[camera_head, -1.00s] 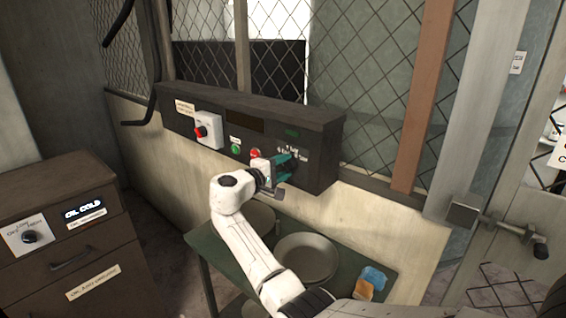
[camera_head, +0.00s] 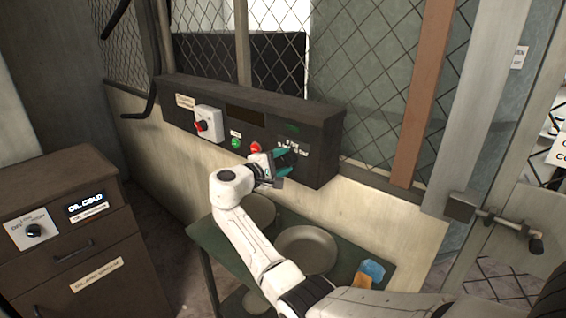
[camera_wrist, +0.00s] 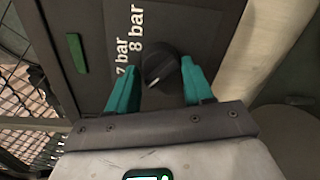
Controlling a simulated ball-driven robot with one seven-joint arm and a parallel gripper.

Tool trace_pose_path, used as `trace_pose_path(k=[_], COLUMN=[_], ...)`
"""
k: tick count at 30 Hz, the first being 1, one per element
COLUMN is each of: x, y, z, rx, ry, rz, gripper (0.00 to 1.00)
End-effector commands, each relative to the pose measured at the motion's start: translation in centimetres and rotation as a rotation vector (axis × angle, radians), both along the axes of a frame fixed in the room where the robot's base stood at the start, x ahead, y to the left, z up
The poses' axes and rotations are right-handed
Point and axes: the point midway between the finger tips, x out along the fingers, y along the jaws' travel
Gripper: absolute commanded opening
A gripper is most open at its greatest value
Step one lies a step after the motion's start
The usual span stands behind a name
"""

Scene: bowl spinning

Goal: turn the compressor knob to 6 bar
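The compressor knob (camera_wrist: 160,66) is a round black dial with a raised grip on the dark control panel. A small pale mark shows near its lower edge in the wrist view. White labels beside it read "7 bar" (camera_wrist: 124,58) and "8 bar" (camera_wrist: 138,36); no 6 bar label can be made out in that view. My gripper (camera_wrist: 160,88) is open, its two teal fingers on either side of the knob with visible gaps, not clearly touching it. In the head view my gripper (camera_head: 284,163) is at the panel's right end and partly hides the knob and labels.
On the panel (camera_head: 180,95) to the left are a red switch on a white plate (camera_head: 208,124), a green button (camera_head: 236,143) and a red button (camera_head: 256,147). Below stands a green table (camera_head: 225,250) with plates (camera_head: 306,248). A brown cabinet (camera_head: 60,190) is at left.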

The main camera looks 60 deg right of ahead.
Motion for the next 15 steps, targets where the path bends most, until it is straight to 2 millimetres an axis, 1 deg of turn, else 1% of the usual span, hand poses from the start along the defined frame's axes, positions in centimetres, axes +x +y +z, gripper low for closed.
trace_pose_path(k=[1,5,6,12,15], x=[-0.02,-0.09,-0.11,-0.15,0.01], y=[0.00,-0.02,-0.02,-0.01,0.42], z=[0.02,-0.03,-0.05,-0.09,-0.11], rx=[-0.001,0.000,0.001,0.001,0.001], ry=[-0.001,-0.001,-0.001,-0.001,-0.001], rz=[-0.001,-0.002,-0.004,-0.004,-0.004], gripper=[0.57,0.69,0.70,0.70,0.70])
